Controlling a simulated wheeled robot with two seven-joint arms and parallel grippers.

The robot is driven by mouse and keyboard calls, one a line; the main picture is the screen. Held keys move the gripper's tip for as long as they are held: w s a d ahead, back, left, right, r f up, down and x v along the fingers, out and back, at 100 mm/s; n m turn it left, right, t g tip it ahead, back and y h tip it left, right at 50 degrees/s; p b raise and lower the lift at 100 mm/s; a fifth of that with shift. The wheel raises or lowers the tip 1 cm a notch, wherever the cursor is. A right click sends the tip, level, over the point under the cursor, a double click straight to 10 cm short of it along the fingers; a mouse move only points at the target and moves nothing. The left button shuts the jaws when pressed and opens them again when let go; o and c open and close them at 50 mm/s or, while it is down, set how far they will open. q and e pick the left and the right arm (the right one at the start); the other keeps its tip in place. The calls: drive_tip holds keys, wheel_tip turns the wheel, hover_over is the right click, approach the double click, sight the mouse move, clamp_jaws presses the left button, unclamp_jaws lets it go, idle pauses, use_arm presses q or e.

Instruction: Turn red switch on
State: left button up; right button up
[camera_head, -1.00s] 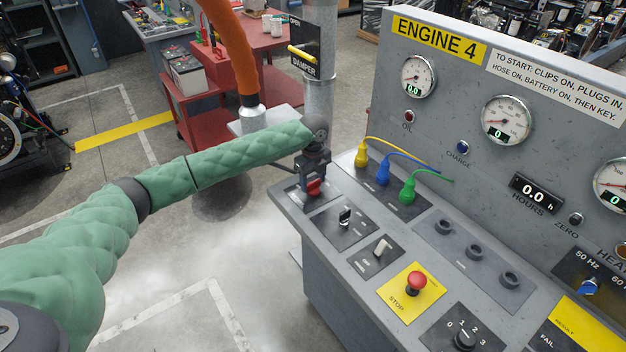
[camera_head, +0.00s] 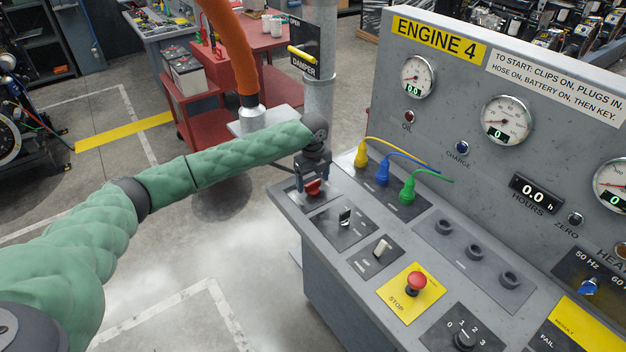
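The red switch (camera_head: 313,188) is a small red handle on a dark plate at the left end of the grey console's sloping top. My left gripper (camera_head: 312,181) points down over it, with its dark fingers apart on either side of the red handle. The gripper looks open; a gap seems to show beside the handle, though contact is too small to tell. The gripper partly hides the switch's upper part. My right gripper is out of view.
Beside the switch on the console are a key switch (camera_head: 345,217), a toggle (camera_head: 381,247) and a red stop button (camera_head: 416,281). Yellow, blue and green plugs (camera_head: 407,191) stand behind. A damper post (camera_head: 318,95) rises beyond the gripper. Open floor lies left of the console.

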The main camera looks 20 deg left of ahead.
sight(313, 182)
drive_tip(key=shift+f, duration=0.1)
use_arm(q)
drive_tip(key=shift+r, duration=0.3)
wheel_tip(313, 182, up, 6)
drive_tip(key=b, duration=0.3)
drive_tip(key=shift+r, duration=0.6)
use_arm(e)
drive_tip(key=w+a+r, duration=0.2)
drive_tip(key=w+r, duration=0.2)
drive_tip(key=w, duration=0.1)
use_arm(q)
drive_tip(key=shift+f, duration=0.1)
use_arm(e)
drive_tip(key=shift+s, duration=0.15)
